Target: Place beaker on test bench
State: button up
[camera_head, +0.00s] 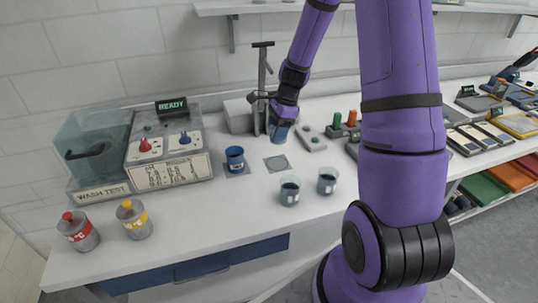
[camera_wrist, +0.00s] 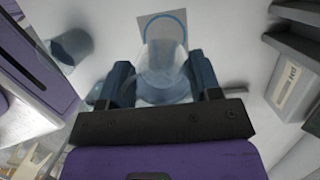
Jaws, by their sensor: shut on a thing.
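My gripper (camera_head: 284,113) is shut on a clear glass beaker (camera_head: 279,132), beside the dark stand at the back of the white bench (camera_head: 215,212). In the wrist view, my gripper's two dark fingers (camera_wrist: 163,84) hold the beaker (camera_wrist: 163,72) from both sides. A grey pad with a blue ring (camera_wrist: 165,17) shows just beyond the beaker there. In the head view, a pad with a round mark (camera_head: 276,163) lies bare in front of the held beaker. I cannot tell how high the beaker is above the bench.
A blue cup (camera_head: 235,159) stands on another pad to the left. Two beakers with dark contents (camera_head: 290,191) (camera_head: 327,181) stand in front. The washer (camera_head: 168,152) reads READY. The dark stand (camera_head: 262,85) is close to my gripper.

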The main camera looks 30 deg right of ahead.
notch_tip(320, 180, down, 10)
jog(key=shift+r, duration=0.1)
dwell(0.4)
jog(key=o, duration=1.1)
